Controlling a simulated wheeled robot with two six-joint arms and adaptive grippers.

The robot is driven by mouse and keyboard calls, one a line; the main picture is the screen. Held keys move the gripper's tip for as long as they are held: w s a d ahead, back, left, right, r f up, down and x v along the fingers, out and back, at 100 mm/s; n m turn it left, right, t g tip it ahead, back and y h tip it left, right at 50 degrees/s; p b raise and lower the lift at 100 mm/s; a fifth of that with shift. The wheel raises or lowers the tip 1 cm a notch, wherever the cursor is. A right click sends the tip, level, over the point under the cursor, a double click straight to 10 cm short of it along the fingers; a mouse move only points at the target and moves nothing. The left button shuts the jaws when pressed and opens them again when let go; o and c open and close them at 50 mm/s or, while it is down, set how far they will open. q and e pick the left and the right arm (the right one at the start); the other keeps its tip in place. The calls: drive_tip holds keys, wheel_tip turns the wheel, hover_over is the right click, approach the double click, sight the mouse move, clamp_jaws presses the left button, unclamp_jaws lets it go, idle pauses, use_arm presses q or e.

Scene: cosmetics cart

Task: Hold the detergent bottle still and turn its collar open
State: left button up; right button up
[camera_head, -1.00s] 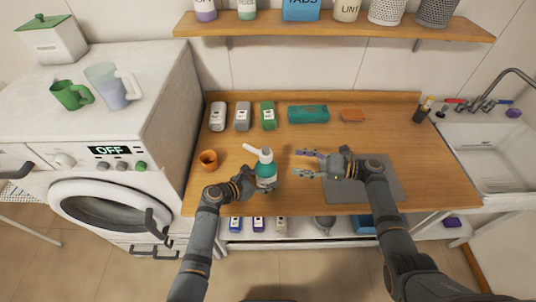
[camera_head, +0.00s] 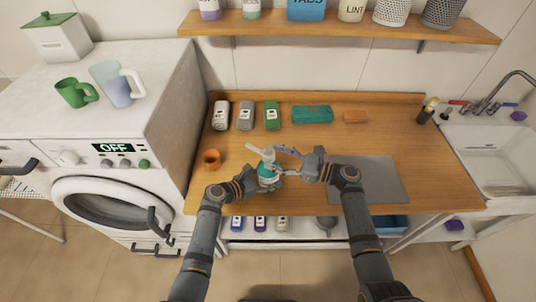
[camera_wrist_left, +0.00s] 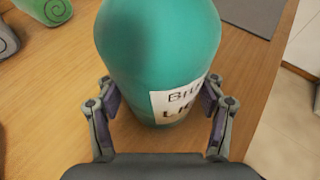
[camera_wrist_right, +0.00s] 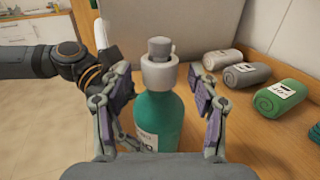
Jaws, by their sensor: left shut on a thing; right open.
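The teal detergent bottle (camera_head: 267,177) stands upright on the wooden counter, with a white label low on its side. Its white collar (camera_wrist_right: 160,72) and grey top show in the right wrist view, between the fingers of my right gripper. My left gripper (camera_wrist_left: 158,110) is shut on the bottle's lower body, one finger on each side. My right gripper (camera_wrist_right: 160,95) is open around the bottle's neck from the right, its fingers apart from the collar. In the head view the right gripper (camera_head: 286,162) partly covers the bottle's upper part.
A grey mat (camera_head: 375,180) lies right, with the sink (camera_head: 490,155) beyond.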

sight(268, 155)
drive_tip(key=shift+x, duration=1.55)
clamp_jaws()
